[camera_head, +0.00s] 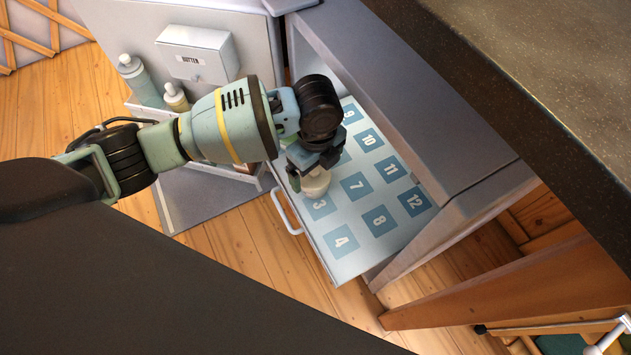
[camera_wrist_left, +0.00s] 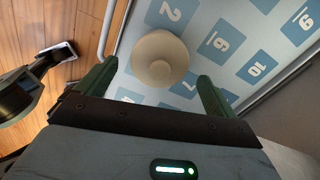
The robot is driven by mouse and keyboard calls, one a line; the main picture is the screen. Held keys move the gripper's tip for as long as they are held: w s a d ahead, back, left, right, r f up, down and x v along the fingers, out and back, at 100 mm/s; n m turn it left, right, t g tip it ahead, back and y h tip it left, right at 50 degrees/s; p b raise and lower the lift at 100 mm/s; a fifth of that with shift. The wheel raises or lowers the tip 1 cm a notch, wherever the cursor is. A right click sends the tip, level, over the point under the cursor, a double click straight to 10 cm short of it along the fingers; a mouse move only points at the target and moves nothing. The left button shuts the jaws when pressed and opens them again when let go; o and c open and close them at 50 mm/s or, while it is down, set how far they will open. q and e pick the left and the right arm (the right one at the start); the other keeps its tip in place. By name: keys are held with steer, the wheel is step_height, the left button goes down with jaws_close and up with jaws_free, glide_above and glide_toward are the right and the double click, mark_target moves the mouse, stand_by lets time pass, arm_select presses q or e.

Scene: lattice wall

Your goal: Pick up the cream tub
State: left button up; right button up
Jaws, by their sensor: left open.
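The cream tub (camera_head: 316,185) is a small, round, pale container on the numbered sheet of the pulled-out drawer (camera_head: 352,262), by the square marked 3. In the left wrist view the tub (camera_wrist_left: 160,58) shows from above, with a small round middle. My left gripper (camera_head: 311,160) is over the tub, pointing down, and hides its upper part in the head view. In the left wrist view the gripper (camera_wrist_left: 158,84) is open, its green fingers wide apart. The tub appears beyond the fingertips, roughly centred between them, with nothing held.
The drawer has a handle (camera_head: 284,212) at its front edge. An open door with a white box (camera_head: 197,55), a bottle (camera_head: 139,80) and a smaller bottle (camera_head: 176,97) stands left of it. A dark counter (camera_head: 520,75) overhangs on the right. The other visible numbered squares look clear.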

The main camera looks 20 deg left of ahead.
mark_target(313, 177)
arm_select(q)
steer(key=shift+a+f, duration=0.1)
steer(key=shift+f, duration=0.35)
steer(key=f+b, duration=0.1)
steer(key=f, duration=0.1)
steer(key=a+f+b, duration=0.1)
steer(key=f, duration=0.1)
steer(key=shift+w+f+b, duration=0.1)
steer(key=shift+f+b, duration=0.05)
steer(key=shift+b, duration=0.2)
steer(key=shift+f, duration=0.25)
steer(key=shift+r, duration=0.1)
steer(key=shift+c, duration=0.2)
steer(key=shift+c, duration=1.3)
steer(key=c, duration=0.9)
